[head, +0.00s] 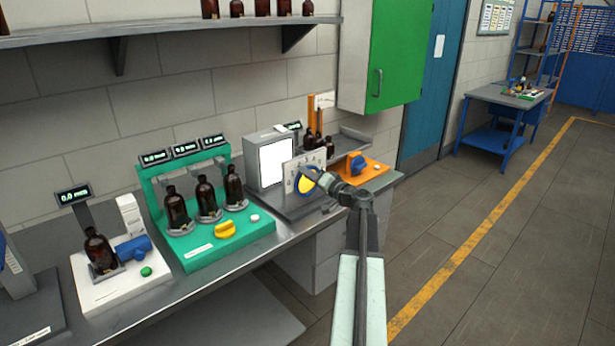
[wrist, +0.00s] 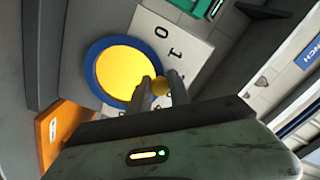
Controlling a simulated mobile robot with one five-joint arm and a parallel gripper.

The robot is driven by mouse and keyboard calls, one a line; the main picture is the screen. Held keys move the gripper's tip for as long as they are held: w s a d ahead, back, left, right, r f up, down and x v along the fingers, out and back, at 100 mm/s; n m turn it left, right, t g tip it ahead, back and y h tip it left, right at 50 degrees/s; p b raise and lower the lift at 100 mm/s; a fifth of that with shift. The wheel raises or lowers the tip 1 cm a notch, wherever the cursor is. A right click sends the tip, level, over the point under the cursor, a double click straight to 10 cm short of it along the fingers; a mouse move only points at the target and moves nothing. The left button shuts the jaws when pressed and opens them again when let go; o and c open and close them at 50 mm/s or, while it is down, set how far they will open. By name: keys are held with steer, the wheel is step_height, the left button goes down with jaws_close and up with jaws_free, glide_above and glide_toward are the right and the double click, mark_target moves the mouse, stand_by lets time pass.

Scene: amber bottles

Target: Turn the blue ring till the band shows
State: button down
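The blue ring (wrist: 93,52) surrounds a plain yellow disc (wrist: 122,72) on a pale upright panel (wrist: 180,42) marked with 0 and 1. In the head view the ring (head: 298,187) is partly hidden by my arm. A small round yellow knob (wrist: 160,87) sits at the ring's edge. My gripper (wrist: 160,80) is at this edge, with its two fingers on either side of the knob. The knob fills the narrow gap seen between them; I cannot tell whether both fingers press on it. In the head view my gripper (head: 318,176) is in front of the panel.
A lit white screen (head: 272,164) stands left of the panel. An orange base (head: 375,170) with a blue part is to the right. A green stand (head: 190,258) with several amber bottles is further left on the bench. The floor (head: 480,270) at right is clear.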

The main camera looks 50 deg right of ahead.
steer(key=shift+d+r+m, duration=0.2)
steer(key=shift+d+m, duration=0.25)
steer(key=shift+m, duration=0.35)
steer(key=d+m, duration=0.1)
steer(key=m, duration=0.2)
steer(key=shift+s+d, duration=0.1)
steer(key=shift+d, duration=0.1)
steer(key=c, duration=1.2)
jaws_free()
steer(key=s, duration=0.7)
steer(key=shift+s+a, duration=0.35)
